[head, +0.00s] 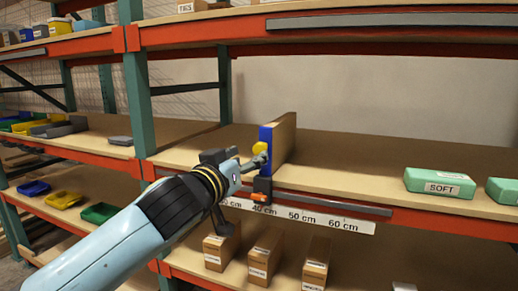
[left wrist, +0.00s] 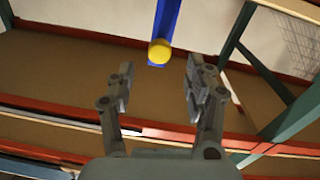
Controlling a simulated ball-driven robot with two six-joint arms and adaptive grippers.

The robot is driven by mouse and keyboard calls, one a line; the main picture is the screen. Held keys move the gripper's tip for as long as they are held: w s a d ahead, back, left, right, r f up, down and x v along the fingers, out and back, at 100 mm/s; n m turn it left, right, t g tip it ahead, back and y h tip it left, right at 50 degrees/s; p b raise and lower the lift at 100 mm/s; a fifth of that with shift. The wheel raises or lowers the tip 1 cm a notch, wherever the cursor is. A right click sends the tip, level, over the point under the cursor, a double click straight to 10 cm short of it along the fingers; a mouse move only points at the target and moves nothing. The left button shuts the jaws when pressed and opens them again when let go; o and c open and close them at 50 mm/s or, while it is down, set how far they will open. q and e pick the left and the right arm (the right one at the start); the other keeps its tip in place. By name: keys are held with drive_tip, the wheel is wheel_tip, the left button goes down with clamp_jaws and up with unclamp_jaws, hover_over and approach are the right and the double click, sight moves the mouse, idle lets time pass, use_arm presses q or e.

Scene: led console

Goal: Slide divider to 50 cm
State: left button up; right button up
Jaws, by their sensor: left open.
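The divider (head: 284,140) is an upright brown board with a blue front edge (head: 266,138) and a yellow knob (head: 260,148). It stands on the middle shelf, with a black and orange block (head: 262,190) below its front edge near the 40 cm mark. The scale strip (head: 316,219) on the shelf front shows 40, 50 and 60 cm; its left end is partly hidden by my arm. My left gripper (head: 247,161) is open in front of the knob. In the left wrist view the knob (left wrist: 160,51) lies just beyond the open, empty fingers (left wrist: 158,85), apart from them. My right gripper is not in view.
Green boxes, one labelled SOFT (head: 439,183), sit on the shelf at the right. The shelf between divider and boxes is clear. Brown boxes (head: 265,254) stand on the shelf below. A green rack post (head: 138,100) rises left of the divider.

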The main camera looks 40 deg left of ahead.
sight(258, 151)
use_arm(q)
drive_tip(key=w, duration=0.4)
drive_tip(key=w+a, duration=0.1)
drive_tip(key=w, duration=0.1)
drive_tip(key=shift+w+p, duration=0.15)
drive_tip(key=shift+p, duration=0.25)
clamp_jaws()
